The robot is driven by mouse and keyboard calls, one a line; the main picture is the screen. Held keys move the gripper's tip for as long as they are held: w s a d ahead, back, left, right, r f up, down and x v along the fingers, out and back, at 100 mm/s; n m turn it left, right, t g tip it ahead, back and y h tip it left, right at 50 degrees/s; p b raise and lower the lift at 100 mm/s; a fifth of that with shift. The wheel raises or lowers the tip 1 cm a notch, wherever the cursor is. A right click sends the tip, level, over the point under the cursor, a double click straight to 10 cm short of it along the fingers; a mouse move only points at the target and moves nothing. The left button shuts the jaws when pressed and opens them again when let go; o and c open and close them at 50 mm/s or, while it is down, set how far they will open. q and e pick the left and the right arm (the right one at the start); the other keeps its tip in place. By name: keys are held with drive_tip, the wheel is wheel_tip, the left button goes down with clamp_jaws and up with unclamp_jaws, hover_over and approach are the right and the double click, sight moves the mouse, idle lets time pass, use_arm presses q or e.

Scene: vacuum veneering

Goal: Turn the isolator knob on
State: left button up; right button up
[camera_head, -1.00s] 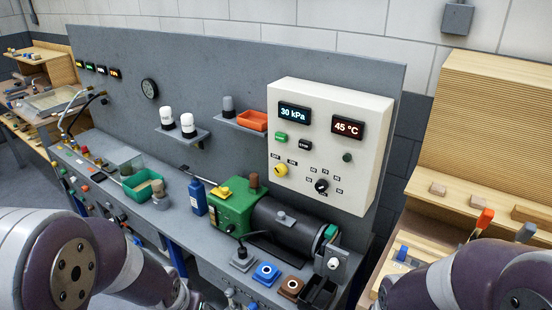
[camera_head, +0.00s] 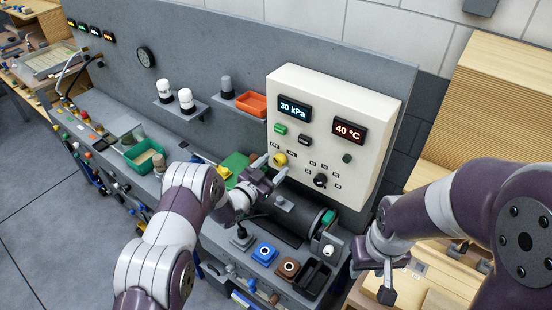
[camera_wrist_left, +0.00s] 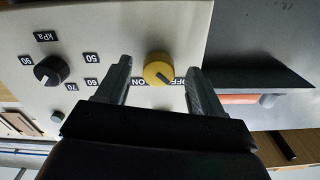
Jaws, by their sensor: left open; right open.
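The isolator knob is a round yellow knob (camera_head: 280,159) low on the left of the cream control panel (camera_head: 365,96). In the left wrist view, the yellow knob (camera_wrist_left: 157,68) lies between my two fingers, near their tips, with gaps on both sides. Its dark mark slants towards the OFF label (camera_wrist_left: 176,82); the ON label (camera_wrist_left: 139,82) is on the other side. My left gripper (camera_head: 271,168) is open in front of the panel at the knob; contact is not visible. My right gripper (camera_head: 374,280) is open and empty, low at the right, away from the panel.
A black selector knob (camera_head: 320,180) is right of the yellow knob; it also shows in the left wrist view (camera_wrist_left: 51,70). A dark cylinder (camera_head: 290,212) lies below the panel. An orange bin (camera_head: 252,103) sits on a shelf to the left.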

use_arm(q)
drive_tip(key=shift+w+d+r, duration=0.2)
drive_tip(key=shift+w+d, duration=0.35)
use_arm(e)
drive_tip(key=shift+s+a+r, duration=0.1)
drive_tip(key=shift+s+r, duration=0.2)
drive_tip(key=shift+r, duration=0.1)
use_arm(q)
drive_tip(key=shift+w+f, duration=0.1)
drive_tip(key=shift+w, duration=0.05)
use_arm(e)
drive_tip(key=shift+w, duration=0.1)
